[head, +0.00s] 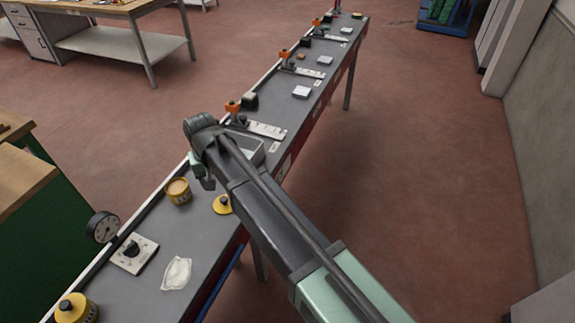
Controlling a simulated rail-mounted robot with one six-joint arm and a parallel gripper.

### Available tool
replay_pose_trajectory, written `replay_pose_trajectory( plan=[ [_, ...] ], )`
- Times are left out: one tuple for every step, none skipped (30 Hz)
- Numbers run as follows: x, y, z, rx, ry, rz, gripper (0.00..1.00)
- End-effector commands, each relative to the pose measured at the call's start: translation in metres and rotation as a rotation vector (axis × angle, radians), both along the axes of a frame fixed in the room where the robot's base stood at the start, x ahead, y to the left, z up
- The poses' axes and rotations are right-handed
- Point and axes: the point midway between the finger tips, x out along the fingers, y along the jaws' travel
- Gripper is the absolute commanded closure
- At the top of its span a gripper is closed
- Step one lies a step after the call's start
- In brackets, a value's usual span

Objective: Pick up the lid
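A yellow lid (222,205) with a dark knob lies on the narrow grey bench (214,240), partly covered by my arm. A small yellow container (178,190) with an open top stands to its left. My gripper (206,184) is above the bench, up and to the left of the lid in the picture. My own wrist and arm partly cover it, so its fingers and whether they are open cannot be made out. I see no contact between it and the lid.
A dial gauge (103,227), a plate with a black knob (133,253), a white cloth (176,273) and another yellow container with a black-knobbed top (75,308) are nearer. A grey tray (250,147) is behind my arm. Several fixtures stand farther along.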

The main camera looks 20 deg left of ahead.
Motion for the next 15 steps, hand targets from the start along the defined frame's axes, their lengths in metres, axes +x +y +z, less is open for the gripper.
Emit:
replay_pose_trajectory(
  plan=[
    [0.0,0.002,0.0,0.0,0.0,-0.007,0.44],
    [0.001,0.002,0.0,0.001,0.001,-0.012,0.44],
    [0.001,0.002,0.0,0.001,0.001,-0.023,0.44],
    [0.0,0.001,0.0,0.001,0.001,-0.035,0.44],
    [0.001,0.001,0.0,0.0,0.0,-0.04,0.44],
    [0.001,0.001,-0.002,0.0,0.0,-0.04,0.44],
    [0.001,0.001,-0.004,0.0,0.0,-0.04,0.44],
    [0.001,0.001,-0.008,0.0,0.0,-0.04,0.44],
    [0.001,0.001,-0.015,0.0,0.0,-0.04,0.44],
    [0.001,0.001,-0.021,0.0,0.0,-0.04,0.44],
    [0.001,0.001,-0.028,0.0,0.0,-0.04,0.44],
    [0.001,0.001,-0.037,0.0,0.0,-0.04,0.44],
    [0.001,0.0,-0.044,0.0,0.0,-0.04,0.44],
    [0.001,0.0,-0.05,0.0,0.0,-0.04,0.44],
    [0.001,0.0,-0.056,0.0,0.0,-0.04,0.44]
  ],
)
